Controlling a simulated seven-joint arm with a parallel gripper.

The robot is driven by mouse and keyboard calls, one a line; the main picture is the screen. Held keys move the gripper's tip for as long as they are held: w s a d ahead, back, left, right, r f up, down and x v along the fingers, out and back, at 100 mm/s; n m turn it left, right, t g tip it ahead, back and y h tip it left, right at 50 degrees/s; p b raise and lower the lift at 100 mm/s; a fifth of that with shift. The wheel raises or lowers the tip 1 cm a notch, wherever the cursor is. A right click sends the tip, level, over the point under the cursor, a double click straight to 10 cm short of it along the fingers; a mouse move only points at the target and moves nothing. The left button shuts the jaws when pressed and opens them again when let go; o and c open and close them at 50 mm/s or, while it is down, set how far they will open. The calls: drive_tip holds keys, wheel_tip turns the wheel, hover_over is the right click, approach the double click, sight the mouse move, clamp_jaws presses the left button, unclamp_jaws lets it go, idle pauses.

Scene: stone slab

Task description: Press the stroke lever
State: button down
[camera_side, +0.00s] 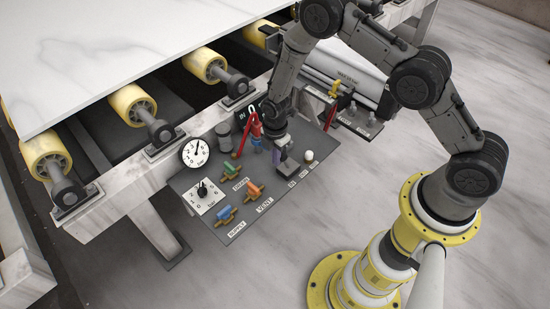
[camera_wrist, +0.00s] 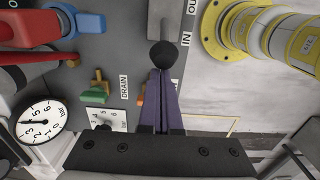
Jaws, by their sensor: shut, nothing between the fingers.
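A lever with a black ball knob (camera_wrist: 161,54) on a grey bar (camera_wrist: 159,18) shows in the wrist view, beside the IN and OUT labels; I take it to be the stroke lever. My gripper (camera_wrist: 161,75) has purple fingers, shut together and holding nothing. Their tips are right at the knob in the wrist view; I cannot tell whether they touch it. In the side view my gripper (camera_side: 277,158) points down over the right part of the grey panel (camera_side: 238,231). The knob is not clear there.
A red lever (camera_side: 256,128) stands close left of my gripper. Green (camera_side: 231,168), orange (camera_side: 255,190) and blue (camera_side: 223,214) valve handles, a gauge (camera_side: 195,152) and a dial (camera_side: 204,194) are on the panel's left. A pale ball (camera_side: 309,155) is at right. The stone slab (camera_side: 100,50) lies behind.

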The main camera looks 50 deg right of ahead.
drive_tip(key=shift+d+r, duration=0.25)
drive_tip(key=shift+d, duration=0.3)
drive_tip(key=shift+d+r, duration=0.25)
drive_tip(key=shift+d, duration=0.3)
drive_tip(key=d, duration=0.2)
drive_tip(key=shift+d+r, duration=0.3)
drive_tip(key=shift+d+f, duration=0.2)
drive_tip(key=shift+d, duration=1.9)
drive_tip(key=shift+f, duration=0.1)
drive_tip(key=shift+a, duration=0.1)
drive_tip(key=a, duration=0.1)
drive_tip(key=a+r, duration=0.1)
drive_tip(key=a, duration=0.2)
drive_tip(key=shift+a+r, duration=0.2)
drive_tip(key=shift+r, duration=0.15)
drive_tip(key=d+r, duration=0.6)
drive_tip(key=r, duration=0.1)
drive_tip(key=shift+r, duration=0.4)
drive_tip(key=shift+r, duration=0.1)
